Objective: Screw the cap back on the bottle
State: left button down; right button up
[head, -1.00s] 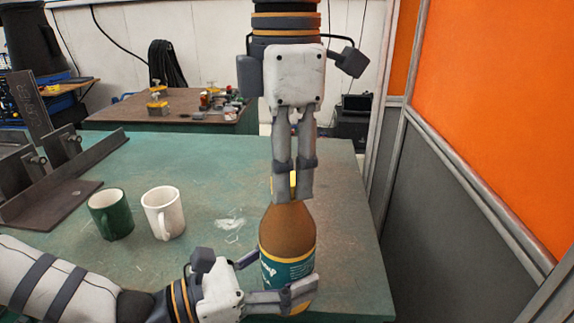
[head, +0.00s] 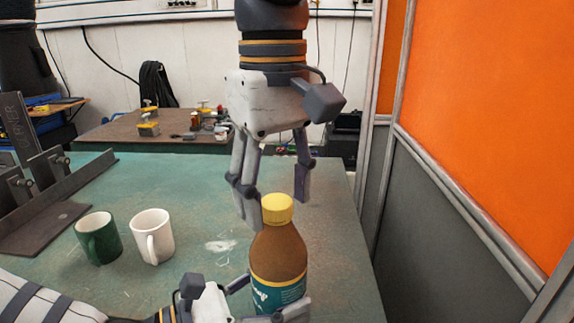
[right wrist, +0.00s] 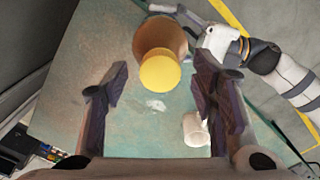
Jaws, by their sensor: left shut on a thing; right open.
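The brown bottle (head: 278,256) with a teal label stands upright on the green table. The yellow cap (head: 278,208) sits on top of its neck and looks level; the thread is hidden. My left gripper (head: 272,305) is shut on the bottle low down, around the label. My right gripper (head: 275,207) points down from above and is open, its fingers apart at about cap height, one on each side in the head view. In the right wrist view the cap (right wrist: 160,72) and the bottle (right wrist: 158,37) show ahead of the open, empty fingers (right wrist: 160,88).
A green mug (head: 98,240) and a white mug (head: 152,237) stand left of the bottle on the table (head: 195,190). A steel angle fixture (head: 45,200) lies at the far left. An orange and grey partition (head: 450,210) stands to the right.

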notch_tip(320, 180, up, 12)
dwell(0.4)
